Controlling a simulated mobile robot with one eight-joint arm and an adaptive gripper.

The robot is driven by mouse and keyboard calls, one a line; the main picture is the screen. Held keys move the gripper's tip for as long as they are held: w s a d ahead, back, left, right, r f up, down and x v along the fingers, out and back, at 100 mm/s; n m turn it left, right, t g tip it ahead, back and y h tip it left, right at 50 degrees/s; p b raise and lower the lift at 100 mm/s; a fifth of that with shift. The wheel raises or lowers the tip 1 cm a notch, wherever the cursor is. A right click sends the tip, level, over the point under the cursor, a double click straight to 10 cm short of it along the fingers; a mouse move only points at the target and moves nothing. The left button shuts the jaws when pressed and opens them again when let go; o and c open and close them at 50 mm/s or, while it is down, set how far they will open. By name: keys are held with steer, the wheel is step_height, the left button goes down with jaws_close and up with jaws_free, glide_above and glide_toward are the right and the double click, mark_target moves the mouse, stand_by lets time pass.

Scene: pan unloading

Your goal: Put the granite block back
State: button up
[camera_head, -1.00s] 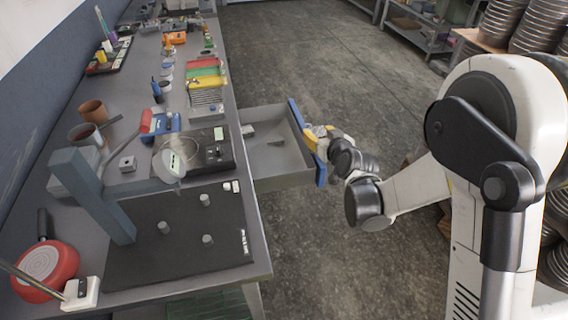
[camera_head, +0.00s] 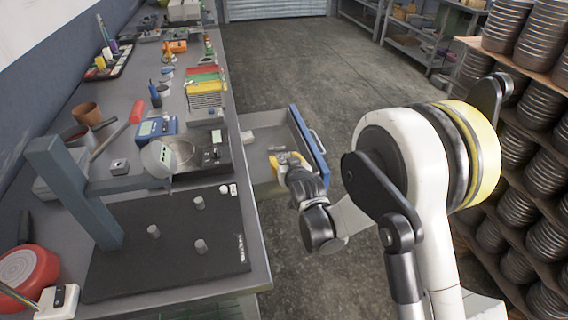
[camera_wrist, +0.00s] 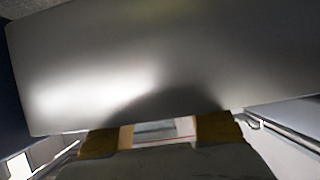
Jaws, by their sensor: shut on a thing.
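My gripper (camera_head: 284,160) is over the open drawer (camera_head: 268,119) at the bench's right side, inside its blue front panel. Its two yellow fingers show at the bottom of the wrist view (camera_wrist: 158,135). They are shut on a small pale grey piece, seemingly the granite block (camera_wrist: 158,129), mostly hidden by the hand. I cannot tell whether the block touches the drawer floor.
A small light piece (camera_head: 247,137) lies in the drawer's far left corner. The blue drawer front (camera_head: 307,144) with its handle stands to the right of my gripper. The bench has a black mat (camera_head: 150,265), a grey post with an arm (camera_head: 75,190) and a red pan (camera_head: 28,268).

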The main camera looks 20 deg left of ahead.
steer(key=shift+r, duration=0.1)
steer(key=o, duration=1.4)
steer(key=shift+c, duration=0.2)
steer(key=shift+s+d+r, duration=0.15)
steer(key=shift+s+d, duration=0.05)
steer(key=shift+s, duration=0.05)
steer(key=p+v, duration=0.2)
steer(key=v, duration=0.9)
steer(key=shift+s+p, duration=0.2)
steer(key=shift+p, duration=0.1)
steer(key=shift+d+r, duration=0.1)
